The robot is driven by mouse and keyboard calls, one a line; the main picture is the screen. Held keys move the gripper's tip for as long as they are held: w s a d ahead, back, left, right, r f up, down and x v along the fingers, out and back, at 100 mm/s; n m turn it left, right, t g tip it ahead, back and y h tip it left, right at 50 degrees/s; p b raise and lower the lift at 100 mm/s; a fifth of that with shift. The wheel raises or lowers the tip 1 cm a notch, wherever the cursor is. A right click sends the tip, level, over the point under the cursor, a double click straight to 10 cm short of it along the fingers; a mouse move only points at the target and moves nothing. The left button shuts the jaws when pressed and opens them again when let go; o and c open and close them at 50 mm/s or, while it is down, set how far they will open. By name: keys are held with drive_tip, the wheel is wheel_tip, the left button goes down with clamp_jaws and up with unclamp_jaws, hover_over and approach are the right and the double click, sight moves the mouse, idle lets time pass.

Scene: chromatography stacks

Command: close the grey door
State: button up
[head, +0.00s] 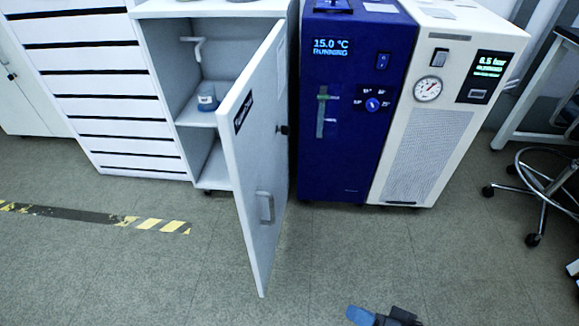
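The grey door (256,160) stands wide open, swung out from the right side of its cabinet (162,60) toward me. It carries a dark label and a grey handle (265,207) on its lower part. Inside the cabinet, a shelf holds a small blue-and-white container (207,98). My gripper (385,317) shows only in part at the bottom edge, right of the door and well apart from it. I cannot tell whether it is open or shut.
A blue unit (345,150) reading 15.0 °C and a white unit (430,140) with a gauge stand right of the cabinet. White drawers (100,90) stand left. A wheeled stool (545,185) is at the right. The floor (350,255) in front is clear.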

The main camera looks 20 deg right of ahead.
drive_tip(key=w+r+y+p, duration=0.1)
drive_tip(key=w+r, duration=0.1)
drive_tip(key=w, duration=0.1)
drive_tip(key=w+r+y, duration=0.1)
drive_tip(key=w+y, duration=0.1)
drive_tip(key=w, duration=0.1)
drive_tip(key=w+r+m+y+p, duration=0.1)
drive_tip(key=w+r, duration=0.1)
drive_tip(key=w, duration=0.1)
drive_tip(key=shift+w+a+r+y+p, duration=0.3)
drive_tip(key=shift+p, duration=0.05)
clamp_jaws()
drive_tip(key=n+y+p, duration=0.2)
drive_tip(key=y+p, duration=0.1)
drive_tip(key=y, duration=0.4)
approach(246, 179)
drive_tip(key=shift+t, duration=0.3)
drive_tip(key=b+x, duration=0.1)
drive_tip(key=x, duration=0.5)
drive_tip(key=shift+w+a, duration=0.1)
drive_tip(key=shift+a, duration=0.3)
